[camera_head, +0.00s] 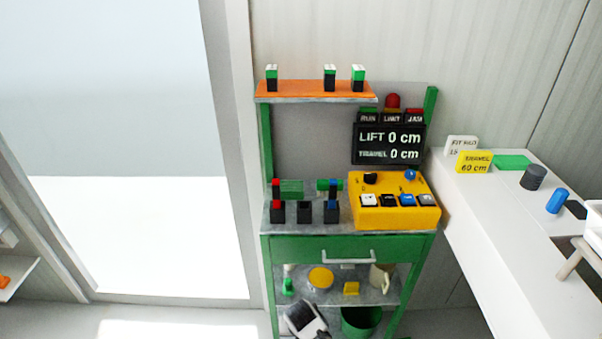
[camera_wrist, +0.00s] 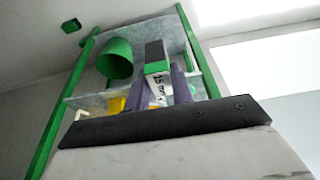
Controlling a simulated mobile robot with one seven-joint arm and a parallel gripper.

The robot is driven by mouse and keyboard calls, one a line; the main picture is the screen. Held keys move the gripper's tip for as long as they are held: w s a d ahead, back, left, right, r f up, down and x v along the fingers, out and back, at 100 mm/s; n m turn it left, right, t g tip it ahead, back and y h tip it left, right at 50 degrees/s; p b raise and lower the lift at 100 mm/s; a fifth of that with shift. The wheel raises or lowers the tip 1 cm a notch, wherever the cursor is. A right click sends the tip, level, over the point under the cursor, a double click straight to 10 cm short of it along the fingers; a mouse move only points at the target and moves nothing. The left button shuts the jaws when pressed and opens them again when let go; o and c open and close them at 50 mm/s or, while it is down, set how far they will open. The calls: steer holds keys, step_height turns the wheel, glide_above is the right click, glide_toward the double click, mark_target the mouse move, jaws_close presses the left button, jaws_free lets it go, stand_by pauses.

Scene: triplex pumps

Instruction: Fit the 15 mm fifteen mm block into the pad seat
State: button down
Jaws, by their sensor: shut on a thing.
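In the wrist view the 15 mm block (camera_wrist: 155,68) has a green and black body and a white face lettered "15 mm". My gripper (camera_wrist: 172,82) has purple fingers shut on this block. A white sign (camera_head: 462,143), which seems to read "FIT PAD 15", stands on the white counter at the right. A flat green pad (camera_head: 512,162) lies near it; I cannot tell whether this is the pad seat.
A green workbench (camera_head: 345,247) holds a yellow control box (camera_head: 394,202) and a display reading LIFT 0 cm and TRAVEL 0 cm (camera_head: 388,145). Several similar small blocks stand on the orange shelf (camera_head: 310,90). A dark cylinder (camera_head: 533,177) and a blue one (camera_head: 556,201) stand on the counter.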

steer(key=shift+f, duration=0.1)
steer(key=shift+d, duration=0.1)
step_height(320, 180, down, 8)
steer(key=b, duration=0.8)
steer(key=shift+f, duration=0.15)
steer(key=shift+a, duration=0.3)
